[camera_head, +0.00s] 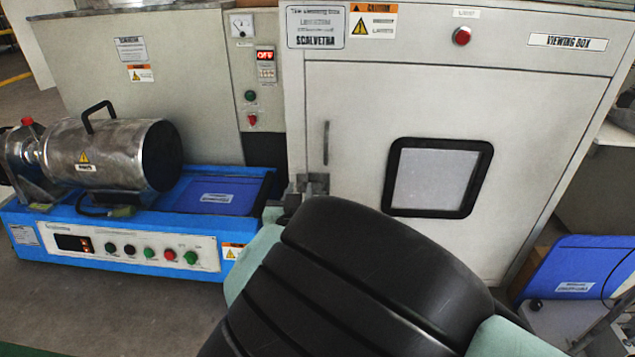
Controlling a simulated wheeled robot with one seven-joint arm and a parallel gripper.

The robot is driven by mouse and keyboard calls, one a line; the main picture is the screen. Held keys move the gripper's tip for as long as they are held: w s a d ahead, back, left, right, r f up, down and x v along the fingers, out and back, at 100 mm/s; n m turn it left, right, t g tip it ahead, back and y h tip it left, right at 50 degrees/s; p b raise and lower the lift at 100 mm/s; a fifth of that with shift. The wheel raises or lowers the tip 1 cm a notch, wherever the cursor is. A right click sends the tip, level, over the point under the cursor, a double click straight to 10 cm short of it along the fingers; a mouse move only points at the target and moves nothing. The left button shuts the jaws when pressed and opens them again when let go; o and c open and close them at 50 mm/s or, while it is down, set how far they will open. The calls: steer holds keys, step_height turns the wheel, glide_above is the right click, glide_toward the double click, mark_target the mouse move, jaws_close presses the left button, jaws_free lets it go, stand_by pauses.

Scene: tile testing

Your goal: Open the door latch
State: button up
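The cabinet marked "VIEWING BOX" has a pale grey door (350,100) with a dark-framed window (437,178). The door looks closed. A slim, upright grey handle (326,143), which looks like the latch, sits near the door's left edge. Just below it, small grey metal parts, seemingly my gripper (306,187), show beyond my large black and green arm. They look close to the handle's lower end, but I cannot tell whether they touch it. My arm hides most of the gripper and the door's lower left; the finger opening is not clear.
A blue bench unit (130,262) with a metal cylinder (105,153) stands left of the cabinet. A control panel (253,75) with a red display is behind it. A red button (462,36) sits above the door. A blue panel (575,270) stands at right.

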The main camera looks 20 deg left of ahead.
jaws_close()
steer(key=shift+d+r+p, duration=0.1)
steer(key=shift+p, duration=0.2)
steer(key=n+y+p, duration=0.1)
steer(key=d+n+g+y+p, duration=0.1)
steer(key=y+p, duration=0.1)
steer(key=n+y+p, duration=0.1)
steer(key=shift+s+d+r+g+p, duration=0.2)
steer(key=shift+s+d+g+p, duration=0.1)
steer(key=shift+s+d+p, duration=0.1)
steer(key=d+n+g+y+p, duration=0.6)
steer(key=n+g+y+p, duration=0.3)
steer(key=g, duration=0.6)
steer(key=shift+w+f+n+y, duration=0.2)
steer(key=shift+w+n+y, duration=0.15)
steer(key=shift+n, duration=1.05)
steer(key=shift+d, duration=0.1)
